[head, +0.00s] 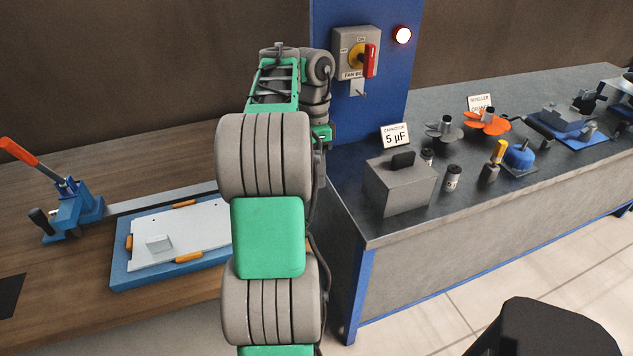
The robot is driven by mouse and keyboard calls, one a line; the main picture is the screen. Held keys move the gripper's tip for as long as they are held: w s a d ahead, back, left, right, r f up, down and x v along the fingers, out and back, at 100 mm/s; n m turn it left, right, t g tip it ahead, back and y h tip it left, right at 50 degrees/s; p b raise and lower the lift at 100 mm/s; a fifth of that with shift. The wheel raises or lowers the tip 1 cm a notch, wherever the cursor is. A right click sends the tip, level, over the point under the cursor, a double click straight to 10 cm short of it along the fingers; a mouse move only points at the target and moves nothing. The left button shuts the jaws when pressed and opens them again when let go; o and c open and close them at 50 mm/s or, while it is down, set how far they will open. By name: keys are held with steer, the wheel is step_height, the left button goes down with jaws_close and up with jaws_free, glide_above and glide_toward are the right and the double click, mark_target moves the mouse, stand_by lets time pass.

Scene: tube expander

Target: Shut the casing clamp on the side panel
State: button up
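A blue clamp-like device (72,212) with a raised red-orange lever (20,152) stands on the wooden bench at the left. I take it to be the casing clamp, but no label shows. The lever is tilted up to the left, and a black knob sticks out low on the left side. A white panel (185,228) lies in a blue tray (135,277) with orange clips, right of the device. My arm hides the tray's right end. My arm rises through the middle of the picture and folds over at the top. Its fingers are hidden behind my own links.
A flat metal bar (155,202) runs from the device behind the tray. A blue post carries a red-handled rotary switch (358,58) and a lit lamp (402,35). The grey bench (480,220) at the right holds a grey box (398,188), fans and small parts.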

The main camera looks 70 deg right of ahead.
steer(key=shift+c, duration=0.4)
jaws_close()
stand_by(1.0)
